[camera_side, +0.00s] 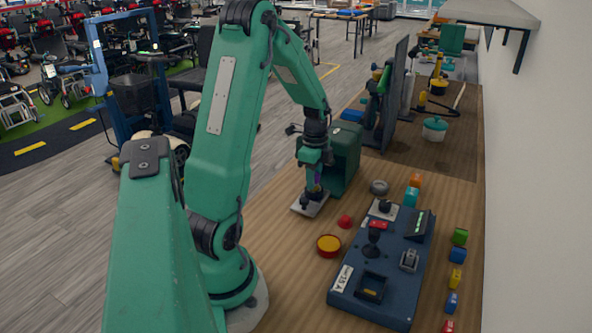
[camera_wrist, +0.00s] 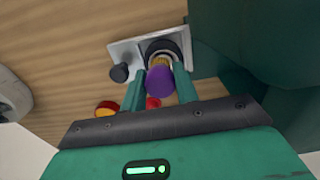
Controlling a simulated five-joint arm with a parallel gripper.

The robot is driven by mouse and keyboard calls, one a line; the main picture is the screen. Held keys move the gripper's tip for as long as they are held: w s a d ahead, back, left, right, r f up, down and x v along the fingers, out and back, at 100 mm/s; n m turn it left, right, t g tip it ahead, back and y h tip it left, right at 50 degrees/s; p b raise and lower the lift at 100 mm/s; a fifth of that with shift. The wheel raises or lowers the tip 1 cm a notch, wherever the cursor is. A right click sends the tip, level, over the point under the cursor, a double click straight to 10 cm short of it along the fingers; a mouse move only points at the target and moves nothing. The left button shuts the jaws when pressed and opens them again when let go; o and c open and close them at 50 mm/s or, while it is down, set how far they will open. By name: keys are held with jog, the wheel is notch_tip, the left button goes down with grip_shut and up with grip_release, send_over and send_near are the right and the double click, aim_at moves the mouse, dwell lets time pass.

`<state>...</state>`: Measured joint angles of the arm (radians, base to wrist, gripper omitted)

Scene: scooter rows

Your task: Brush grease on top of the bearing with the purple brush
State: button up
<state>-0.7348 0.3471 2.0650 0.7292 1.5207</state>
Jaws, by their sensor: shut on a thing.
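My gripper (camera_wrist: 159,88) is shut on the purple brush (camera_wrist: 160,80), which stands between its two green fingers. In the side view, my gripper (camera_side: 317,178) is low over a pale plate (camera_side: 301,209) beside a green box. In the wrist view, the brush's gold-coloured lower part lies over a dark ring (camera_wrist: 163,42) on that plate (camera_wrist: 125,50). I cannot tell whether the brush tip is inside the ring or just above it, or whether this ring is the bearing. A yellow-topped pot with a red rim (camera_side: 329,245), perhaps the grease, stands nearer on the bench.
The green box (camera_side: 343,158) stands close behind my gripper. A red piece (camera_side: 345,221) and a grey round part (camera_side: 379,187) lie on the wooden bench. A blue panel (camera_side: 345,303) with switches and a joystick fills the right, with small coloured blocks (camera_side: 457,255) beyond it.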

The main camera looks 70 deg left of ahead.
jog(key=shift+w+a, duration=0.9)
jog(key=shift+a, duration=0.05)
jog(key=shift+s+d, duration=1.5)
jog(key=shift+d, duration=0.05)
jog(key=shift+r, duration=4)
jog(key=shift+a+f, duration=0.1)
